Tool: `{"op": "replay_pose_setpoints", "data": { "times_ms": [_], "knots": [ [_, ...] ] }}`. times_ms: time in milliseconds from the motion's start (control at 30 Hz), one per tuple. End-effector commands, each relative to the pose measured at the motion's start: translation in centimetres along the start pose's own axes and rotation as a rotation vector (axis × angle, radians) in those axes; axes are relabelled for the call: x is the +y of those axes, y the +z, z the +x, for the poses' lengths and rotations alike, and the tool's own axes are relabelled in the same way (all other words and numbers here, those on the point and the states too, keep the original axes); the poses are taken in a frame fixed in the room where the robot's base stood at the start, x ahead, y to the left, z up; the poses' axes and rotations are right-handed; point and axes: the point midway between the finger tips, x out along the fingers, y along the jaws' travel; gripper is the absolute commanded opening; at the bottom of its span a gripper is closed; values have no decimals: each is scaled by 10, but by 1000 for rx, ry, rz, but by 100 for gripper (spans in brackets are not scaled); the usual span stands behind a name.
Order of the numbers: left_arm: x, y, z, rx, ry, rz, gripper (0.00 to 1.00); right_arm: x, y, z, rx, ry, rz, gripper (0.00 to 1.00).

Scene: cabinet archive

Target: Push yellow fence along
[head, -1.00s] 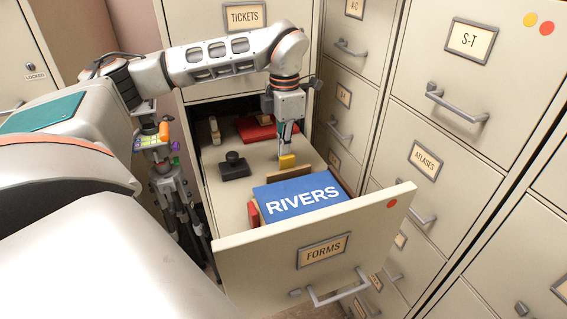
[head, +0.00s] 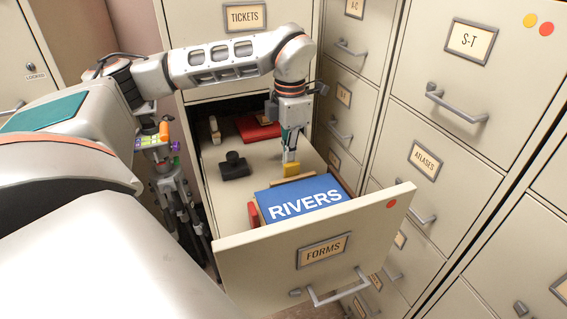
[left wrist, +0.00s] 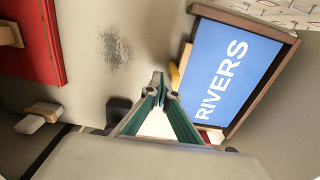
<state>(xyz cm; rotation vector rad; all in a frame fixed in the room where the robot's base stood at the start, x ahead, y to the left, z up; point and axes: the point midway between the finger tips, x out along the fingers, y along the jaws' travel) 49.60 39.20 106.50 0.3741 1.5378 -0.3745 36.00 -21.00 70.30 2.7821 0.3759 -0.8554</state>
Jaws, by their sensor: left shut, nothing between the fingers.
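The yellow fence (head: 291,169) is a small block standing in the open drawer marked FORMS, close against the back edge of the blue RIVERS book (head: 300,199). In the left wrist view the yellow fence (left wrist: 174,76) shows as a narrow strip beside the blue book (left wrist: 220,70). My left gripper (head: 288,157) points down into the drawer just behind the fence. In the left wrist view its green fingertips (left wrist: 159,82) meet with nothing between them, close to the fence. I cannot tell whether they touch it. My right gripper is not in view.
A black stamp (head: 234,166) stands left on the drawer floor. A red folder (head: 258,128) and a pale-topped stamp (head: 215,130) lie farther back. The drawer front (head: 370,225) closes the near side.

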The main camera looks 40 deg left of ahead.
Motion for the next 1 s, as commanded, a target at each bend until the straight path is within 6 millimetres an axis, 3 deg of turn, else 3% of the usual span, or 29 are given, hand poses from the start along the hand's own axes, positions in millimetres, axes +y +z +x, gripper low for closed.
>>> {"op": "replay_pose_setpoints", "data": {
  "times_ms": [367,767,1000],
  "knots": [
    [-6,0,0,1,-1,2,0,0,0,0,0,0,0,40],
    [5,0,-1,1,-1,-1,0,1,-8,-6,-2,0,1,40],
    [5,1,-17,-1,1,1,0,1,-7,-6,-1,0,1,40]
  ]
}}
